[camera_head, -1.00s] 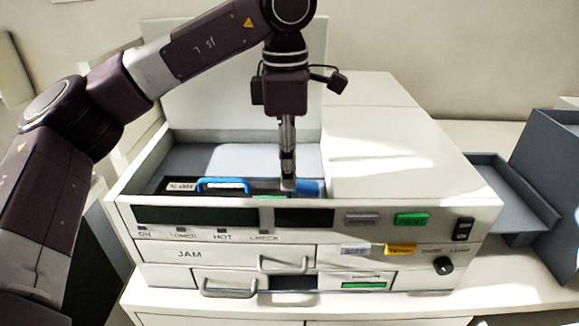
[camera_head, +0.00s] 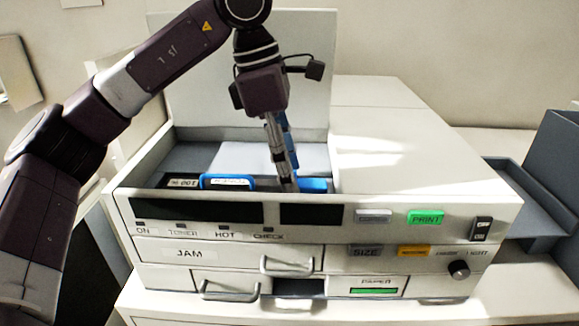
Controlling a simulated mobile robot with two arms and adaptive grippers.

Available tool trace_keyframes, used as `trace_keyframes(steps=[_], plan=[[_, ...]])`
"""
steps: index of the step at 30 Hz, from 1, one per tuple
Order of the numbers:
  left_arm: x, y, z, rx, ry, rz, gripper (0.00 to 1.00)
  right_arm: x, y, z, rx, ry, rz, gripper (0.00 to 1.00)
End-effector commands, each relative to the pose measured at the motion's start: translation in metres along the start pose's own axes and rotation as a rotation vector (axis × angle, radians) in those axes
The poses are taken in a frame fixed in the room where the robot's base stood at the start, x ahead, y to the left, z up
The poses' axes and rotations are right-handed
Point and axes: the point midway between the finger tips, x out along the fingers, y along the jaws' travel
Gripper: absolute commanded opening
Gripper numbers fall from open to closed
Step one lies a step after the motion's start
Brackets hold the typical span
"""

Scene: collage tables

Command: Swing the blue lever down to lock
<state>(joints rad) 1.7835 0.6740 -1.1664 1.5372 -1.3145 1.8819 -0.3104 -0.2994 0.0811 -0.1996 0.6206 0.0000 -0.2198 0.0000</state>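A blue part (camera_head: 315,185) sits low in the open bay of the white printer, at its right side. A blue piece (camera_head: 285,121), seemingly the upper part of the blue lever, shows beside and partly behind my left gripper (camera_head: 289,183). The fingers hide the stretch between the two blue parts, so I cannot tell the lever's exact angle. My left gripper reaches down into the bay, tilted, with its fingertips close to the low blue part. The fingers are seen edge-on, and contact and opening are unclear. My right gripper is not in view.
A cartridge with a blue handle (camera_head: 227,181) lies in the bay, left of my fingers. The raised white lid (camera_head: 220,110) stands behind. The printer's front panel (camera_head: 330,235) borders the bay in front. A grey tray (camera_head: 525,195) juts out at the right.

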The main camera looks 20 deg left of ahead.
Motion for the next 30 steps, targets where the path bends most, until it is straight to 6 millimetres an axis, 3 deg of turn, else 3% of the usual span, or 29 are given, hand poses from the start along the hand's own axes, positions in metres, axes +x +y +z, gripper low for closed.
trace_keyframes(steps=[7, 11, 21, 30], plan=[[-0.001, 0.000, 0.000, 0.000, 0.001, 0.000, 0.48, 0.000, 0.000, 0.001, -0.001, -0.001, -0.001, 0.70], [-0.011, 0.000, 0.000, 0.000, 0.000, 0.002, 0.48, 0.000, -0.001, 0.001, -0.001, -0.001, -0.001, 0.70], [-0.078, 0.001, 0.000, -0.002, 0.001, 0.004, 0.48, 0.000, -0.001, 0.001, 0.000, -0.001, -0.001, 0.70], [-0.112, 0.000, 0.000, -0.001, 0.001, 0.001, 0.48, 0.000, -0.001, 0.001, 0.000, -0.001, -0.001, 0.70]])
